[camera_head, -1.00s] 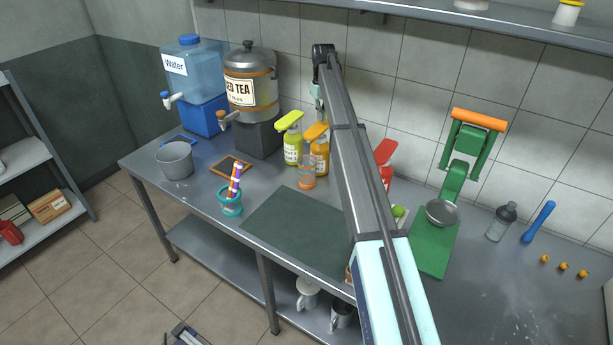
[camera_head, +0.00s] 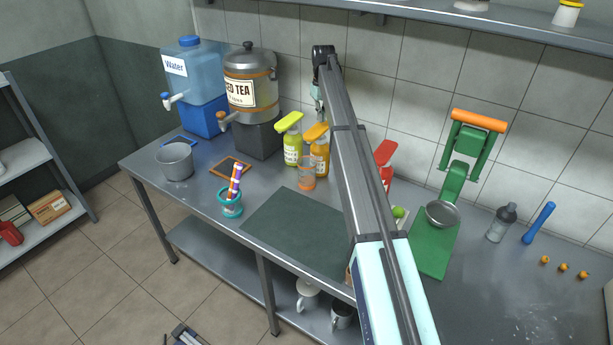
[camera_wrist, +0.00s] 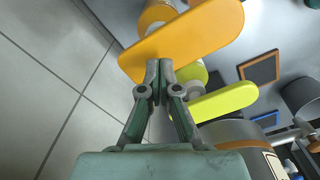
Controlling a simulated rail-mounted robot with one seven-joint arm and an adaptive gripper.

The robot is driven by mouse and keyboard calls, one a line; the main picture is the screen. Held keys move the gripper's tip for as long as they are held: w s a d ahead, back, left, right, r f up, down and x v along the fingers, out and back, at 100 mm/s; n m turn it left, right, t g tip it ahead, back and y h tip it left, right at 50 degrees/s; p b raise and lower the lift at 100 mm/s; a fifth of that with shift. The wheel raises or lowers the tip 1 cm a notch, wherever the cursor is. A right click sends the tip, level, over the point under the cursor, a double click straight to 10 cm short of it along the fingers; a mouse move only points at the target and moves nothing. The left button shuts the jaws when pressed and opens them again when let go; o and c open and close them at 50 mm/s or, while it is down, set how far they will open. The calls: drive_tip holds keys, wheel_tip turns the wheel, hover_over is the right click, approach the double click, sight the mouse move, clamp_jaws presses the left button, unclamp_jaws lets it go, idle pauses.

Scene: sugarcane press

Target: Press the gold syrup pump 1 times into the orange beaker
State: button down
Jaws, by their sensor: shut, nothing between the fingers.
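The gold syrup bottle (camera_head: 319,160) stands upright near the wall, topped by a flat orange pump head (camera_head: 316,131). The orange beaker (camera_head: 307,175), clear with orange colouring, stands just in front of it, below the pump head. My gripper (camera_head: 320,112) is just above the pump head, partly hidden by my arm. In the wrist view my gripper (camera_wrist: 160,75) is shut and empty. Its fingertips overlap the near end of the orange pump head (camera_wrist: 200,34). I cannot tell whether they touch it.
A yellow-green pump bottle (camera_head: 292,150) stands close on the left, and a red pump (camera_head: 385,160) is to the right behind my arm. The tea dispenser (camera_head: 251,90) and water dispenser (camera_head: 190,75) are further left. A shelf (camera_head: 440,18) runs above. The dark mat (camera_head: 295,232) is clear.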

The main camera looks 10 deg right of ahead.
sight(321, 126)
drive_tip(key=shift+f, duration=0.3)
drive_tip(key=shift+f+b, duration=0.5)
drive_tip(key=shift+f, duration=1.75)
drive_tip(key=shift+r, duration=0.15)
drive_tip(key=shift+r+p, duration=1.15)
drive_tip(key=shift+r, duration=1.2)
wheel_tip(321, 126, up, 6)
drive_tip(key=p, duration=0.2)
drive_tip(key=shift+p, duration=0.4)
